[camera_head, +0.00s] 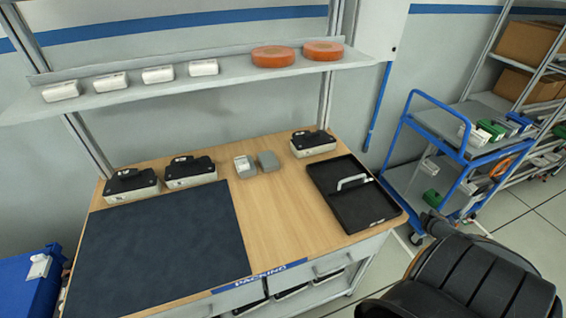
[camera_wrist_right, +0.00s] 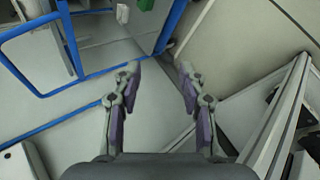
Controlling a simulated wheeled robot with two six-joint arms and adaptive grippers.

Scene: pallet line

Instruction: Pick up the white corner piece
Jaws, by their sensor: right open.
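A white angled piece (camera_head: 352,181), which looks like the white corner piece, lies in the black tray (camera_head: 322,203) at the right end of the wooden bench. It does not show in the right wrist view. My right gripper (camera_wrist_right: 160,70) is open in the right wrist view, with nothing between its fingers. It is above the floor beside the blue-framed cart, away from the white piece. My left gripper is not in view.
A shelf (camera_head: 215,80) above carries white boxes and two orange discs. The blue cart (camera_head: 437,135) stands at right. Bare wood lies left of the tray.

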